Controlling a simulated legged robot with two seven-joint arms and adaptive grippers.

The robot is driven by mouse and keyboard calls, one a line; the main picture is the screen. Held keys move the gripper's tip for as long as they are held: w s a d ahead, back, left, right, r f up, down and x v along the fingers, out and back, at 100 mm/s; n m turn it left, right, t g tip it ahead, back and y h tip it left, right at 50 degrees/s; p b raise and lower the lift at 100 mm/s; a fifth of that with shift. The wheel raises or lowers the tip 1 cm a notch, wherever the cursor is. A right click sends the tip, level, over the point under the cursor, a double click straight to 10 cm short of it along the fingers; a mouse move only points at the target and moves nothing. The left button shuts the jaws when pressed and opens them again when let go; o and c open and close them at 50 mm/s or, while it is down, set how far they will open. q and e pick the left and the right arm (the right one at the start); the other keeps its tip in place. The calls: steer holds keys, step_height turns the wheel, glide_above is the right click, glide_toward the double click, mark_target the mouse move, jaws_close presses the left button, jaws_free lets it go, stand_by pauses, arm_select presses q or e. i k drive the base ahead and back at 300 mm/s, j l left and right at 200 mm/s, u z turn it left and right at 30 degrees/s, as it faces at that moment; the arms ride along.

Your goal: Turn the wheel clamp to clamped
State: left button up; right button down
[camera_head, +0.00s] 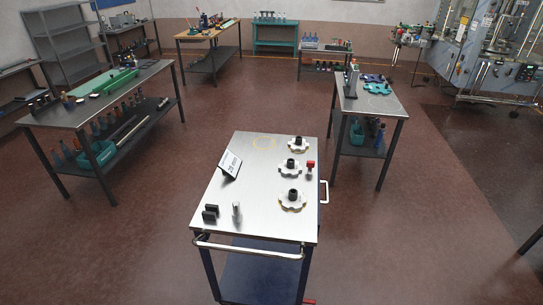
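A metal-topped cart (225,205) stands in front of me, with a pale bar handle (247,246) along its near side. A small red piece (309,301) shows low at the cart's near right leg, at the bottom edge of the picture. It may be the wheel clamp, but it is cut off, and I cannot tell its position. The cart's wheels are not clearly visible. Another red piece (310,167) stands at the right edge of the cart top. Neither of my grippers is in view.
On the cart are several pale lobed parts with black centres (292,200), a sign (230,165), a black block (210,213) and a metal cylinder (237,211). A side table (374,104) stands right behind, a long bench (60,115) left. Floor around the cart is clear.

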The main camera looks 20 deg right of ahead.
mark_target(311, 165)
steer(key=i+l+u, duration=0.25)
steer(key=l, duration=0.4)
steer(key=i+l+u, duration=0.25)
steer(key=l, duration=0.45)
steer(key=l+u, duration=0.25)
steer(key=l, duration=0.45)
steer(key=l+u, duration=0.25)
steer(key=l, duration=0.5)
